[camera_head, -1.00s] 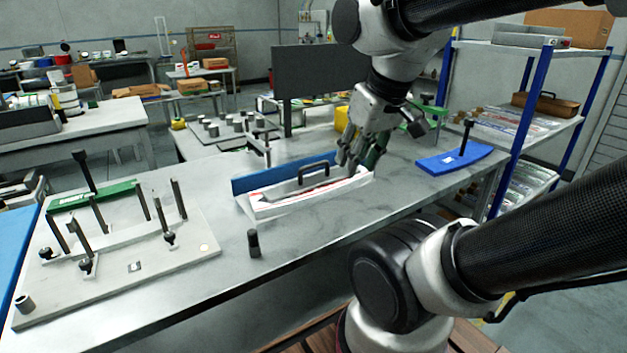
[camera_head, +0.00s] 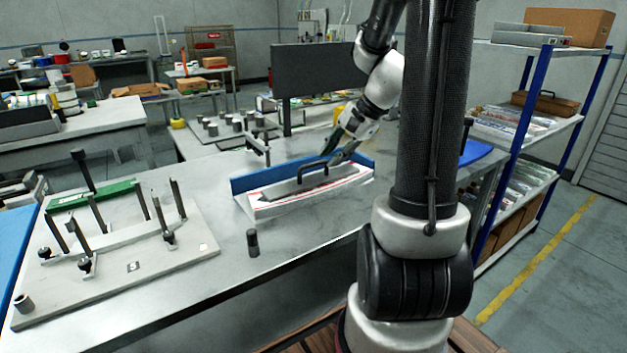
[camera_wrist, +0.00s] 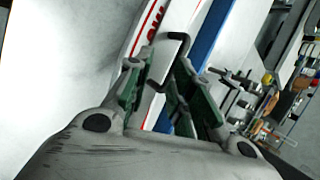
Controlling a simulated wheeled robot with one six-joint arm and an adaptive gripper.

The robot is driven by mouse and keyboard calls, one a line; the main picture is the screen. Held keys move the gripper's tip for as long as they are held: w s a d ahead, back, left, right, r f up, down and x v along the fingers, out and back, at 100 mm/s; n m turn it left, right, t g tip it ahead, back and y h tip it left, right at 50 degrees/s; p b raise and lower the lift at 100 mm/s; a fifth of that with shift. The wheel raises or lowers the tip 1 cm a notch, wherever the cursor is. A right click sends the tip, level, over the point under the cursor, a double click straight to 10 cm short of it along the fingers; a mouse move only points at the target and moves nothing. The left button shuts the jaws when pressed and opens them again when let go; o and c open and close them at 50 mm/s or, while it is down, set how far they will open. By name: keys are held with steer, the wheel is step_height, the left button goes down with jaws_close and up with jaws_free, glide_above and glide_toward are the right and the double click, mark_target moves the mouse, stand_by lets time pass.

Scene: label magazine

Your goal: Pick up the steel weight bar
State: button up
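The steel weight bar (camera_head: 292,188), a grey strip with a black arched handle (camera_head: 312,166), lies on the white, red-edged label stack (camera_head: 345,183) in the magazine. The magazine has a blue back wall (camera_head: 262,177). My gripper (camera_head: 341,147) is at the handle's right end, just above the bar. In the wrist view my gripper (camera_wrist: 160,72) has its green-padded fingers apart, with the black handle (camera_wrist: 182,42) between and beyond the fingertips. I cannot tell whether a finger touches it. The bar's right end is partly hidden by the fingers.
A fixture plate (camera_head: 190,250) with upright pins and a green strip stands at the left of the bench. A short dark cylinder (camera_head: 253,243) stands before the magazine. A clamp post (camera_head: 266,150) rises behind it. A blue-posted shelf (camera_head: 515,130) is at the right.

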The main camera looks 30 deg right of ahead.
mark_target(315, 163)
steer(key=shift+m+t, duration=0.5)
steer(key=shift+m, duration=0.2)
steer(key=x, duration=0.2)
steer(key=w+x, duration=0.1)
steer(key=x, duration=0.2)
steer(key=r+x, duration=0.1)
steer(key=x, duration=0.1)
steer(key=shift+w+a+f, duration=0.15)
steer(key=shift+w+f, duration=0.15)
steer(key=shift+w, duration=0.2)
jaws_close()
steer(key=shift+r, duration=0.1)
